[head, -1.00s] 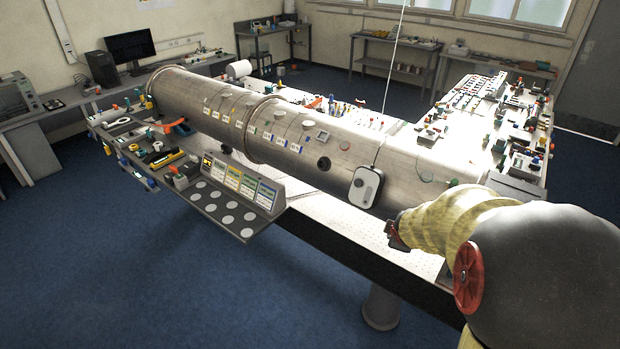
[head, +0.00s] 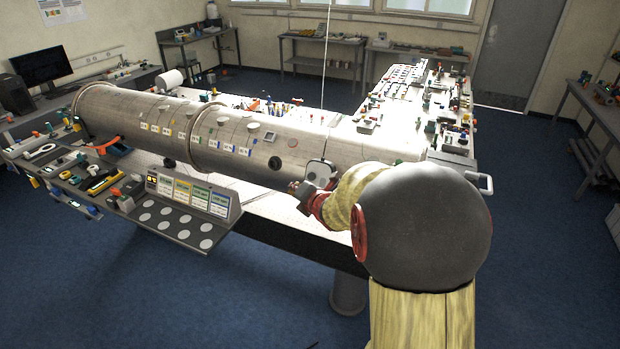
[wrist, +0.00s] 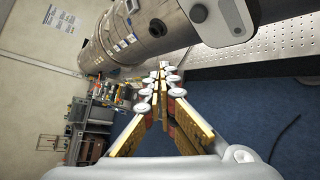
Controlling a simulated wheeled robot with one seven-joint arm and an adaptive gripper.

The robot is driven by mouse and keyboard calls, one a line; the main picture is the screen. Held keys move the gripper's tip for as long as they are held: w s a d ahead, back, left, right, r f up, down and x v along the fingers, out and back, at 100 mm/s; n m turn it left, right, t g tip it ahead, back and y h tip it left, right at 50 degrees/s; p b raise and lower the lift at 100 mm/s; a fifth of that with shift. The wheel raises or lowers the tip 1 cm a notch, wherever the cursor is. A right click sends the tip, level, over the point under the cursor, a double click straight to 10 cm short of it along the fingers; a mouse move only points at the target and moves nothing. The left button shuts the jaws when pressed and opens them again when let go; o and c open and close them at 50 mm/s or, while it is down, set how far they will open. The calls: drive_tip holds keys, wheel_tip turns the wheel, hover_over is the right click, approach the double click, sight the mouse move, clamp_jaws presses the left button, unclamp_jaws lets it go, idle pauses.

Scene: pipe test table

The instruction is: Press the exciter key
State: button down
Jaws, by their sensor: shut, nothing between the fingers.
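A white rounded box (head: 321,170) hangs by a thin cord on the side of the long metal pipe in the head view. The wrist view shows a white part with round dark and grey spots (wrist: 222,14) at the top, likely the same box. I cannot make out which feature is the exciter key. My gripper (head: 298,188) is at the box's lower left in the head view, and my arm overlaps the box; I cannot tell whether they touch. In the wrist view my gripper (wrist: 163,66) has its fingers together and empty, pointing below the pipe.
The metal pipe (head: 225,140) lies along a long perforated table. A console with grey discs (head: 175,222) and coloured labels juts from its near side. Tools crowd the left shelf (head: 70,180) and the far right benchtop (head: 400,110). Blue floor (head: 130,300) is open in front.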

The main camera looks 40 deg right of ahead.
sight(312, 176)
drive_tip(key=shift+d, duration=0.15)
drive_tip(key=w+d+f, duration=0.3)
drive_tip(key=d, duration=0.4)
drive_tip(key=shift+d+f+p, duration=0.2)
drive_tip(key=shift+p, duration=0.25)
drive_tip(key=shift+w+d+f, duration=0.1)
idle(1.2)
drive_tip(key=shift+w+d+b, duration=0.1)
drive_tip(key=shift+d+b, duration=0.15)
drive_tip(key=shift+b, duration=0.15)
drive_tip(key=shift+w+d+f+b, duration=0.1)
drive_tip(key=shift+d+f+b, duration=0.05)
drive_tip(key=shift+d+b, duration=0.2)
idle(0.6)
drive_tip(key=shift+a, duration=0.15)
drive_tip(key=shift+s+a+r+b, duration=0.3)
drive_tip(key=shift+a+b, duration=0.05)
drive_tip(key=shift+a, duration=0.25)
